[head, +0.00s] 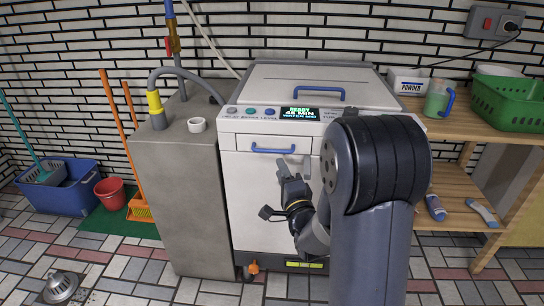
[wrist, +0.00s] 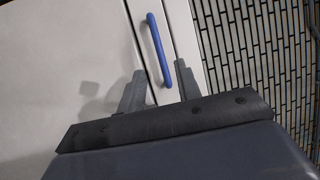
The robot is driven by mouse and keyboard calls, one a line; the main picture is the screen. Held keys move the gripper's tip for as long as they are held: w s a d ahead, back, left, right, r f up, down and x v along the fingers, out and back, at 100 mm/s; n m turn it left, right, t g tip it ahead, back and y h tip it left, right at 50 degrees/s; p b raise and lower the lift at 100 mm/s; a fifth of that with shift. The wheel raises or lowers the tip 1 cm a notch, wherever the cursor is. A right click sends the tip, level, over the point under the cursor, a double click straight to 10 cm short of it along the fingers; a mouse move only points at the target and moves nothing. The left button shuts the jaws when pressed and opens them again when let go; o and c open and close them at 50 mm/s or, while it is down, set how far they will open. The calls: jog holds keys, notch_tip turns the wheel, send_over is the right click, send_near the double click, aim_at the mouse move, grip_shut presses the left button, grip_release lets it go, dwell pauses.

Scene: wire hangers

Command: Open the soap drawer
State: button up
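The soap drawer (head: 238,142) is a white panel at the upper left of the white washing machine's front, and it looks shut. Its blue bar handle (head: 273,151) runs level across it. In the wrist view the handle (wrist: 157,48) looks slanted, its lower end lying in line with the gap between my fingers. My gripper (head: 293,162) is open and empty, just below the handle's right end in the head view. Its two fingers (wrist: 160,80) show apart in the wrist view. I cannot tell how far the fingertips stand from the machine's front.
The machine's lid has its own blue handle (head: 315,94). A grey concrete block (head: 190,190) with a white cup (head: 196,125) stands left of the machine. A wooden shelf (head: 465,130) holding a green basket (head: 510,102) and a powder box (head: 408,82) stands right.

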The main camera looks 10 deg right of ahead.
jog(key=x, duration=0.7)
jog(key=shift+w, duration=0.1)
grip_shut()
dwell(0.5)
